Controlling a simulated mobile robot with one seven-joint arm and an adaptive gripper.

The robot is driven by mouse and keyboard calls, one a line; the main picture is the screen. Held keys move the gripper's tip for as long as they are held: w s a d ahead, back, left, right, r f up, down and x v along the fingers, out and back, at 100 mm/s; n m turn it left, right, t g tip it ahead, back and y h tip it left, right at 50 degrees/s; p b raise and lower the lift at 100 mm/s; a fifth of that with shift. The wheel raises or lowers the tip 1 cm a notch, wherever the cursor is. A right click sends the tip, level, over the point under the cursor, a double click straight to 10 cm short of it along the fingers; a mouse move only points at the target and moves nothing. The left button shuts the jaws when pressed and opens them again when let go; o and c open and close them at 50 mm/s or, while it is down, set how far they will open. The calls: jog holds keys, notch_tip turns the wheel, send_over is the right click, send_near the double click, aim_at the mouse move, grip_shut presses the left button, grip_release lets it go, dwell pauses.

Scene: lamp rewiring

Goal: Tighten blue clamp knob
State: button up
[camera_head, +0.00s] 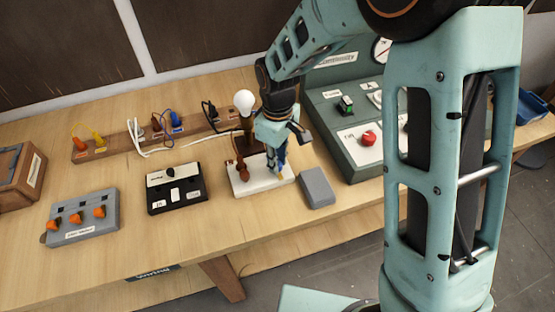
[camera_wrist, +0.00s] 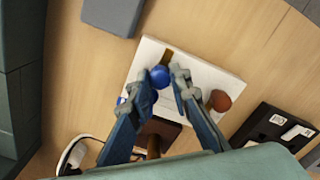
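The blue clamp knob (camera_wrist: 160,77) shows in the wrist view near the top edge of a white base plate (camera_wrist: 205,72). My gripper (camera_wrist: 164,74) points down at it, with a fingertip on each side of the knob. The fingers stand close to it, but whether they press on it I cannot tell. A red-brown knob (camera_wrist: 219,101) sits on the plate to the right. In the head view my gripper (camera_head: 279,170) is over the right part of the white plate (camera_head: 252,186) and hides the blue knob.
A white bulb (camera_head: 244,101) stands on the lamp just behind my gripper. A grey block (camera_head: 317,187) lies close on the right, with a green control panel (camera_head: 352,165) beyond. A black box (camera_head: 175,191) is on the left. The front table strip is clear.

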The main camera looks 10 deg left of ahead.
grip_shut()
